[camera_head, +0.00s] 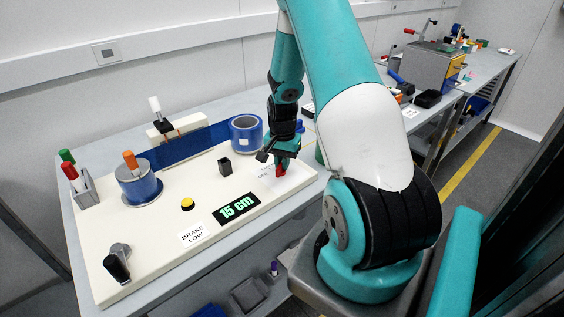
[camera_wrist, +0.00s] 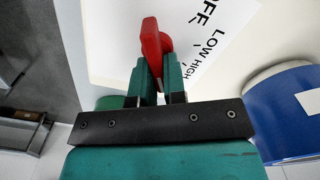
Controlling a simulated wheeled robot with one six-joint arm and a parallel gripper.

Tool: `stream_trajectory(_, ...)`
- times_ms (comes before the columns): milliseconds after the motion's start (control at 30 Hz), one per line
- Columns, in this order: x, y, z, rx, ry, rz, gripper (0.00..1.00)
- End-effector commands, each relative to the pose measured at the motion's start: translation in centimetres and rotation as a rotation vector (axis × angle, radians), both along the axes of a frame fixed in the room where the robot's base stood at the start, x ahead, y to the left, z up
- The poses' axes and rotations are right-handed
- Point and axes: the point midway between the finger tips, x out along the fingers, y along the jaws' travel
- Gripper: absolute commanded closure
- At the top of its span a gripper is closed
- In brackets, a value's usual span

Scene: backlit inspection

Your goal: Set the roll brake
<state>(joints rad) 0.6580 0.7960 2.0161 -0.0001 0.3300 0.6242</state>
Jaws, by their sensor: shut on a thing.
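A red brake knob (camera_head: 281,171) stands at the right end of the cream panel (camera_head: 255,203), beside a printed scale. In the wrist view the red knob (camera_wrist: 152,38) sits between the teal fingers, and the scale (camera_wrist: 205,45) reads OFF, LOW, HIGH. My gripper (camera_wrist: 157,70) is shut on this knob; in the head view my gripper (camera_head: 283,158) reaches down to it from above. The fingers cover the knob's lower part, and I cannot tell which mark it points to. A card (camera_head: 192,235) on the panel reads BRAKE LOW.
The panel also carries a display (camera_head: 236,207) reading 15 cm, a yellow button (camera_head: 187,204), a black block (camera_head: 225,166), blue film rolls (camera_head: 245,132) (camera_head: 138,186), a black-handled crank (camera_head: 117,266) and a pen holder (camera_head: 84,188). A cluttered bench (camera_head: 430,110) stands behind my arm.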

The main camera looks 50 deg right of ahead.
Motion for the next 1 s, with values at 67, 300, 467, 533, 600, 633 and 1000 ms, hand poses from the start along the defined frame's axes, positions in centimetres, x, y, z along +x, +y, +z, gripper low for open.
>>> stream_trajectory(67, 0.03, -0.07, 0.08, -0.002, -0.002, -0.011, 1.0)
stream_trajectory(300, 0.03, -0.07, 0.09, -0.002, -0.002, -0.019, 1.0)
stream_trajectory(467, 0.03, -0.07, 0.1, -0.003, -0.002, -0.019, 1.0)
stream_trajectory(533, 0.03, -0.07, 0.09, -0.003, -0.002, -0.019, 0.79)
stream_trajectory(600, 0.03, -0.06, 0.08, -0.002, -0.002, -0.018, 0.63)
stream_trajectory(633, 0.02, -0.06, 0.07, -0.002, -0.002, -0.018, 0.63)
stream_trajectory(1000, 0.07, -0.07, 0.89, -0.002, -0.003, -0.016, 0.63)
